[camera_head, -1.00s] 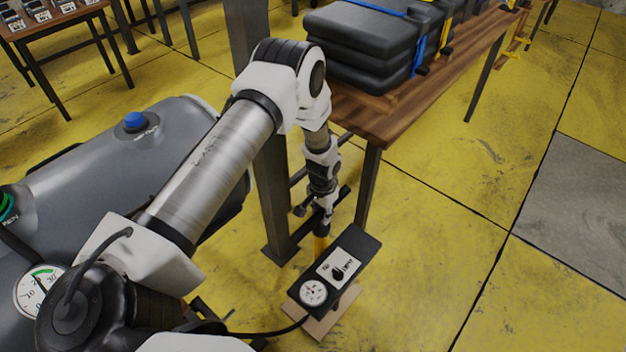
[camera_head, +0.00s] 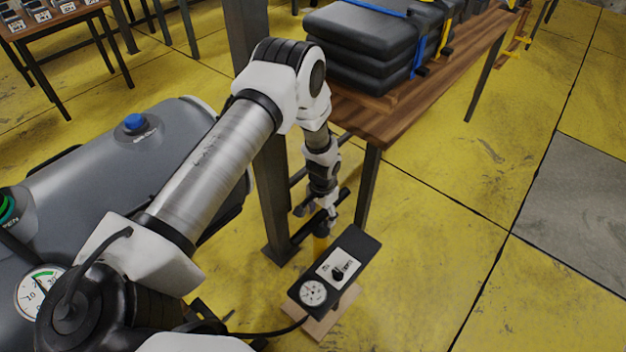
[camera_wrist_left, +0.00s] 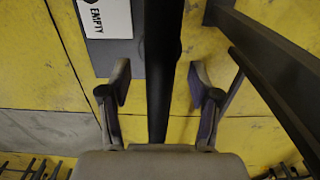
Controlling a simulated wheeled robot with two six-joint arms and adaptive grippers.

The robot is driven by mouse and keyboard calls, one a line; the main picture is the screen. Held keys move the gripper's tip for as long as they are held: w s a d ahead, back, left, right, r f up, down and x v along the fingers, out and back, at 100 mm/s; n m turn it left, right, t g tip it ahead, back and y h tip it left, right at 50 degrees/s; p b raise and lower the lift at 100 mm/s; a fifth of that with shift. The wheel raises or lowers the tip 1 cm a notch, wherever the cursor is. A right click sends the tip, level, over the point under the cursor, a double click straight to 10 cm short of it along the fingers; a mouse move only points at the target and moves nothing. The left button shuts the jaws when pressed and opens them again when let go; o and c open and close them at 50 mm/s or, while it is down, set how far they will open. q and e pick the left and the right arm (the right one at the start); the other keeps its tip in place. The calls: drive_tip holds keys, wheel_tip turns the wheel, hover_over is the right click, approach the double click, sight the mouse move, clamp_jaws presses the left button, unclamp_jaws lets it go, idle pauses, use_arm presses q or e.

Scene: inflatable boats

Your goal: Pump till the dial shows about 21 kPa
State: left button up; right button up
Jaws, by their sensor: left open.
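A grey inflated boat (camera_head: 95,170) lies at the left, partly behind my arm. A round dial (camera_head: 38,292) with a green band sits on it; its needle is too small to read surely. My left gripper (camera_head: 327,210) is at the pump's top. In the wrist view its open fingers (camera_wrist_left: 159,78) stand either side of a black bar (camera_wrist_left: 160,60), apparently the pump handle.
A wooden bench (camera_head: 400,122) with black folded bundles (camera_head: 365,40) stands just behind the pump; its dark legs (camera_head: 367,190) are close to my gripper. A black hose (camera_head: 265,333) runs from the pump leftward. The yellow floor at right is clear.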

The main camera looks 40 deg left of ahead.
use_arm(q)
wheel_tip(320, 180, up, 6)
drive_tip(key=p, duration=0.4)
drive_tip(key=shift+r+p, duration=0.25)
drive_tip(key=shift+p, duration=0.05)
drive_tip(key=shift+f, duration=0.1)
